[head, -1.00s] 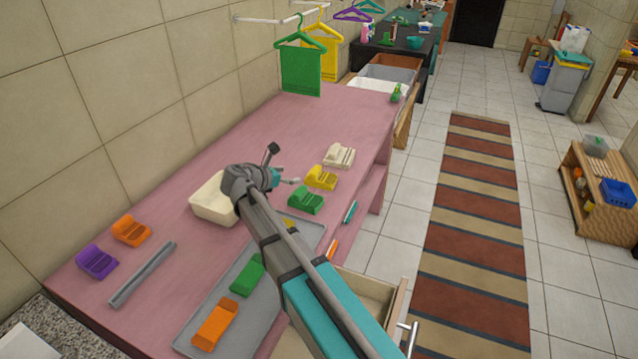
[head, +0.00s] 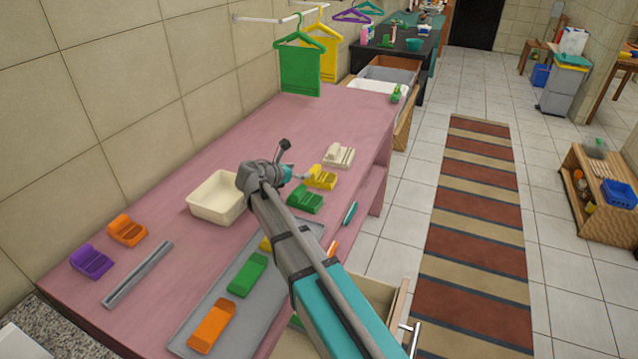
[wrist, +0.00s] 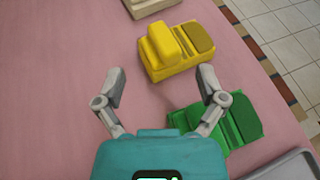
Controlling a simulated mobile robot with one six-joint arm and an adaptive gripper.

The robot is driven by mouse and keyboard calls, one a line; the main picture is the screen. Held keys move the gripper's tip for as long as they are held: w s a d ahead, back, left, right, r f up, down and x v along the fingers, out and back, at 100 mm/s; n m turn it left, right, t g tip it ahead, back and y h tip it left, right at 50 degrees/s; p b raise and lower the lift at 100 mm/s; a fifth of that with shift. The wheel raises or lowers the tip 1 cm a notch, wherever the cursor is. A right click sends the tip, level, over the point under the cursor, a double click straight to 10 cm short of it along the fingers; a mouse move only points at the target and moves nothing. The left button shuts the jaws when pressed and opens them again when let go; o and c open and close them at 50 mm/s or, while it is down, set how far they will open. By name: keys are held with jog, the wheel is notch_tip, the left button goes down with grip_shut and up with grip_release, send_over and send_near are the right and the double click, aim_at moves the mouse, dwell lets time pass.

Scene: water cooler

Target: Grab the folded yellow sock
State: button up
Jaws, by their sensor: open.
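The folded yellow sock (head: 321,177) lies on the pink table, between a folded green sock (head: 305,199) and a white folded piece (head: 339,156). In the wrist view the yellow sock (wrist: 180,50) shows whole, with a raised rounded part at its left. My gripper (wrist: 163,78) is open and empty, its fingers apart just short of the yellow sock. The right finger is over the edge of the green sock (wrist: 225,120). In the head view my gripper (head: 300,174) is just left of the yellow sock; its fingertips are hard to make out there.
A cream bin (head: 214,198) stands left of my arm. A grey tray (head: 200,310) in front holds green, orange and partly hidden yellow pieces. Purple (head: 91,261) and orange (head: 128,230) socks lie at the left. Table surface behind the bin is clear.

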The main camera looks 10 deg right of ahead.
aim_at(313, 168)
jog(key=shift+b+x, duration=0.35)
jog(key=shift+x, duration=1.15)
jog(key=shift+b+x, duration=0.85)
jog(key=shift+x, duration=1.05)
jog(key=shift+w+d+f, duration=0.35)
jog(key=shift+w+d, duration=0.1)
grip_shut()
